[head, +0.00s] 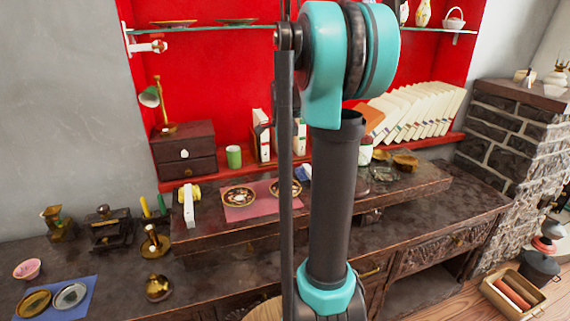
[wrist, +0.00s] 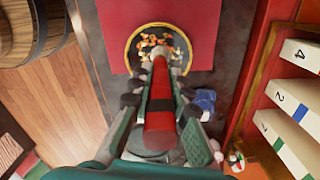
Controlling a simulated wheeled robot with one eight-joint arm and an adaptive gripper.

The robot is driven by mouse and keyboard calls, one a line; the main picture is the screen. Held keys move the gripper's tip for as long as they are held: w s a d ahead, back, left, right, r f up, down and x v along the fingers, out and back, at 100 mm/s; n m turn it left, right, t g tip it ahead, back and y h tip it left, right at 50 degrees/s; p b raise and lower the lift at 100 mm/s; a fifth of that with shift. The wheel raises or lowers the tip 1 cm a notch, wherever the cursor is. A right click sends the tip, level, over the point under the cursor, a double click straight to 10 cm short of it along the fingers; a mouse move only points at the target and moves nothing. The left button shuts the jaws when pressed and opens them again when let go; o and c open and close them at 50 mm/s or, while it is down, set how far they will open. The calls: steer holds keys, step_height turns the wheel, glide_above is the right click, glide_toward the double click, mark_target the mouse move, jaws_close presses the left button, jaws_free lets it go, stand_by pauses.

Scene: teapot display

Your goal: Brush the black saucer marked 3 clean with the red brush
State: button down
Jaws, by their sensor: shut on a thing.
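My gripper (wrist: 160,82) is shut on the red brush (wrist: 159,112), which has a black band and points away from the wrist. The brush's far end is over a black saucer (wrist: 136,38) with a gold rim; whether the bristles touch it I cannot tell. Orange and pale flecks show on the saucer. It appears to be the right one of two dark, gold-rimmed saucers in the head view (head: 274,190), partly behind my arm. The other saucer (head: 238,196) lies to its left. I cannot read a 3 on either. My gripper is hidden in the head view.
Both saucers lie on a red mat (head: 262,210) on the raised wooden shelf. A blue object (wrist: 204,99) lies right of the brush in the wrist view. Numbered white books (wrist: 283,95) stand further right. Brass pieces and a blue mat (head: 85,291) with two dishes lie at left.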

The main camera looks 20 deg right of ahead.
steer(key=shift+s, duration=0.45)
steer(key=shift+w, duration=0.6)
steer(key=shift+s, duration=0.65)
steer(key=shift+w+d, duration=0.55)
steer(key=shift+w, duration=0.2)
steer(key=shift+a, duration=0.4)
steer(key=shift+s+a, duration=0.15)
steer(key=shift+a, duration=0.05)
steer(key=shift+s+d, duration=0.1)
steer(key=shift+s, duration=0.5)
steer(key=shift+w+d+f, duration=0.1)
steer(key=shift+d, duration=0.5)
